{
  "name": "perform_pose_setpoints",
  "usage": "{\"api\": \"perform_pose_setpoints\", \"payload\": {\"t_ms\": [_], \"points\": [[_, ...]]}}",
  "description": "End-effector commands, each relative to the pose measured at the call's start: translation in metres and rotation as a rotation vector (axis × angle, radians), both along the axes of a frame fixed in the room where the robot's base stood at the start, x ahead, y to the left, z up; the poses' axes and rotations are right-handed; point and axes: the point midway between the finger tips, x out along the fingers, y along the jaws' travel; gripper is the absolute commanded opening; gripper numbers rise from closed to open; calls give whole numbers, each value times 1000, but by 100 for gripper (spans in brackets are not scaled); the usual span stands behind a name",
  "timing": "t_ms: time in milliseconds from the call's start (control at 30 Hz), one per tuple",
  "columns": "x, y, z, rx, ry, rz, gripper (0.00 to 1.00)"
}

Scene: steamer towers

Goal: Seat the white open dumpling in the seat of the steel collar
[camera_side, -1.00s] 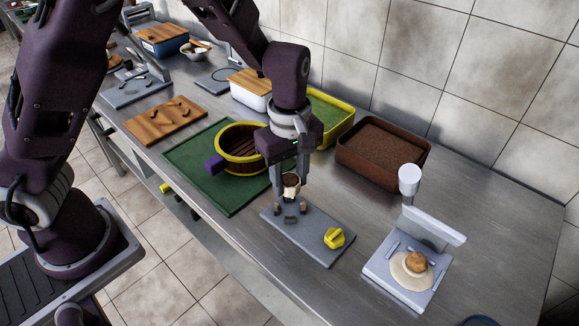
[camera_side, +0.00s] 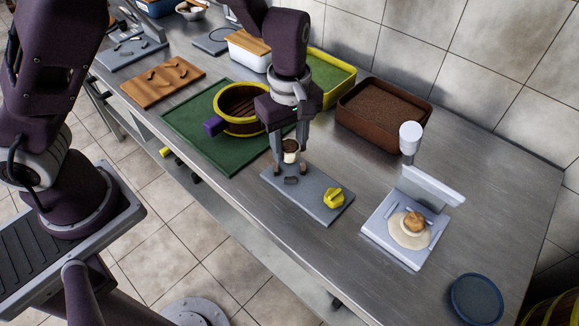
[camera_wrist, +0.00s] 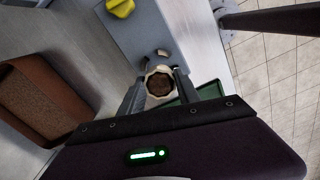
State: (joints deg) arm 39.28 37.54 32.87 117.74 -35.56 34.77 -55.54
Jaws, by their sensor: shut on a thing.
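My gripper (camera_side: 290,168) is shut on the white open dumpling (camera_side: 290,157), which has a brown filling in its top. It hangs upright between the fingers, over the left end of a grey plate (camera_side: 315,202). Small grey upright pieces stand on that plate just below, one clearly visible (camera_side: 291,180); they look like the steel collar. My fingers hide the others, and I cannot tell whether the dumpling touches them. In the wrist view the dumpling (camera_wrist: 159,84) sits between the fingertips, with a grey piece (camera_wrist: 162,52) beyond it.
A yellow knob-like piece (camera_side: 333,197) is on the plate's right part. A stand (camera_side: 378,236) with a bun (camera_side: 414,221) is to the right. A steamer basket (camera_side: 217,118) on a green mat (camera_side: 192,143) and a brown tray (camera_side: 345,119) are behind. A blue dish (camera_side: 477,298) lies front right.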

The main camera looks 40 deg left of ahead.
Motion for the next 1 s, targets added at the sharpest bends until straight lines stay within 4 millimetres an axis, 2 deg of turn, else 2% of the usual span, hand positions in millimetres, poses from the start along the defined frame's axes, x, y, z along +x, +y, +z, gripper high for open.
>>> {"api": "perform_pose_setpoints", "payload": {"t_ms": [500,1000], "points": [[0,0,-26,0,0,1,0],[0,0,-29,0,-1,-4,0]]}}
